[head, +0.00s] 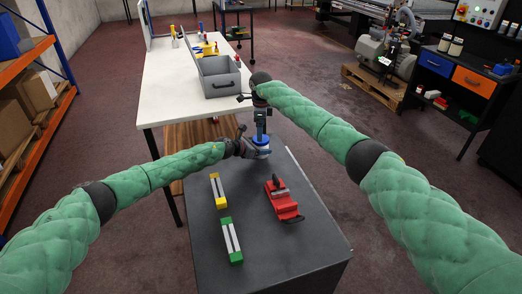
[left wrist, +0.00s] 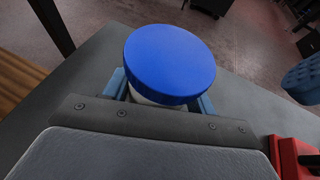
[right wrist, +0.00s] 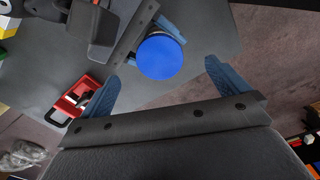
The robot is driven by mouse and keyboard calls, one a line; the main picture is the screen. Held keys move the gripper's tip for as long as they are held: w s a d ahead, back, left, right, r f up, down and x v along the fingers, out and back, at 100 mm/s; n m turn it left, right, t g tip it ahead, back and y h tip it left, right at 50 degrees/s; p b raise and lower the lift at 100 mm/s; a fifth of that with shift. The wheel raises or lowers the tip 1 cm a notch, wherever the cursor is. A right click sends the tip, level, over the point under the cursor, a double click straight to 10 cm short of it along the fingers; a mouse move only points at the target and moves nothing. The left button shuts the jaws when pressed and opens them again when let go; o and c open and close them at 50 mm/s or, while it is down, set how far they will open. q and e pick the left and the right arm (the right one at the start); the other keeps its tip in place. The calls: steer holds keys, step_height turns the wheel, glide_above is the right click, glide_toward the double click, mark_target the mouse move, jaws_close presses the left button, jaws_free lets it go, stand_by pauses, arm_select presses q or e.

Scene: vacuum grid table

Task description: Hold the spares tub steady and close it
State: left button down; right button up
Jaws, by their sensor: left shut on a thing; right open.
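The spares tub is a small round white tub with a blue lid (left wrist: 170,63), standing near the far end of the dark grey worktop (head: 285,242). The lid sits on top of the tub in the left wrist view; I cannot tell whether it is fully closed. My left gripper (head: 250,147) is shut on the tub's body from the left, one blue finger on each side below the lid. My right gripper (right wrist: 165,80) is open above the tub, pointing down. The lid (right wrist: 161,57) shows between its blue fingers, nearer the left one, and the gripper looks empty.
On the worktop are a red vise-like tool (head: 284,203), a yellow block (head: 218,190) and a green block (head: 231,240). A white table (head: 170,90) with a grey open toolbox (head: 222,83) stands behind. An orange shelf is at left, a drawer bench at right.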

step_height(320, 180, up, 12)
stand_by(0.6)
arm_select(q)
steer(key=shift+c, duration=2)
jaws_free()
arm_select(e)
steer(key=shift+f, duration=0.1)
arm_select(q)
steer(key=shift+b+v, duration=0.55)
steer(key=shift+v, duration=3.4)
arm_select(e)
steer(key=shift+f, duration=0.5)
